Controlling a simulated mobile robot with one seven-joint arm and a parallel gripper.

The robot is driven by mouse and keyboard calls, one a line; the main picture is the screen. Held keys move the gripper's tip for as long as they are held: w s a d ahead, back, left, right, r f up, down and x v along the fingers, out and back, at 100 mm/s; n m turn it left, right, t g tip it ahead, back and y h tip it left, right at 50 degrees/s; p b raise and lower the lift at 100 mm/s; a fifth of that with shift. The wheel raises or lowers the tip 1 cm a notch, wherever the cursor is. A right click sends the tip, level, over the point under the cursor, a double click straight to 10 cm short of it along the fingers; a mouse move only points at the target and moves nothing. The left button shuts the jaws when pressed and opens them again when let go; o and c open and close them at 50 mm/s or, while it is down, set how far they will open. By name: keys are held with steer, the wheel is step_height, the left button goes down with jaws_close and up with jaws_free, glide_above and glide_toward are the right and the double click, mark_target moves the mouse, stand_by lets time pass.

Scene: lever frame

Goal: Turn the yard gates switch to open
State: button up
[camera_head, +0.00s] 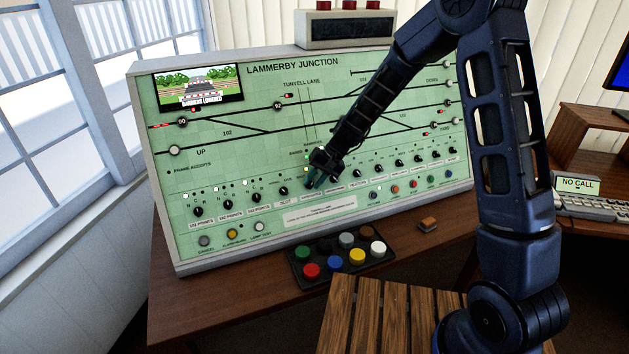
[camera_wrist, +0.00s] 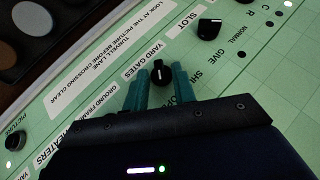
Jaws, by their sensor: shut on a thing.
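The yard gates switch is a small black knob (camera_wrist: 160,72) with a white mark, beside its "YARD GATES" label on the pale green panel. My gripper (camera_wrist: 162,76) has its two teal fingers on either side of this knob and is shut on it. The letters "SH" and "OP" show partly by the fingers; the rest of the position marks is hidden. I cannot tell clearly which position the knob points to. In the head view my gripper (camera_head: 319,181) is at the knob row and hides the switch.
The slot knob (camera_wrist: 208,27) is a close neighbour. Several more knobs run along the panel (camera_head: 230,130). Below stands a dark box of coloured buttons (camera_head: 340,258) on the wooden desk (camera_head: 210,290).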

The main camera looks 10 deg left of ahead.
steer(key=o, duration=0.6)
steer(key=shift+f, duration=0.1)
steer(key=shift+o, duration=0.2)
steer(key=v, duration=1)
steer(key=shift+d+r, duration=0.15)
steer(key=shift+r, duration=0.25)
